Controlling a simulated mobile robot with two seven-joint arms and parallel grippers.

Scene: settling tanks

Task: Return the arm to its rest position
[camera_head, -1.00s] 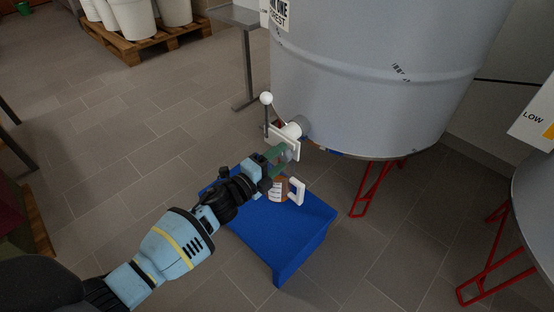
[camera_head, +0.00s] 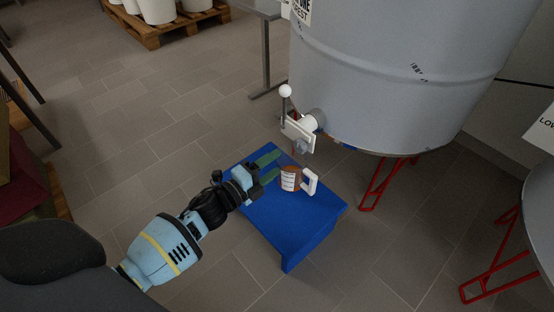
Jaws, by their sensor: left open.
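My left arm comes in from the lower left. Its gripper (camera_head: 268,167) is open, with two green fingers apart and nothing between them. It is over the blue stool (camera_head: 285,223), just left of a brown jar (camera_head: 290,180) with a white label and a white handle (camera_head: 310,182). The jar stands upright on the stool. Whether a finger touches the jar, I cannot tell. Above it is the white tank valve (camera_head: 299,128) with a ball-topped lever pointing up. My right gripper is not in view.
The large grey tank (camera_head: 400,70) stands on red legs (camera_head: 385,182) behind the stool. Another tank (camera_head: 540,210) is at the right edge. A grey table leg (camera_head: 265,55) and a pallet with white buckets (camera_head: 165,25) are at the back. Tiled floor (camera_head: 130,110) is clear on the left.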

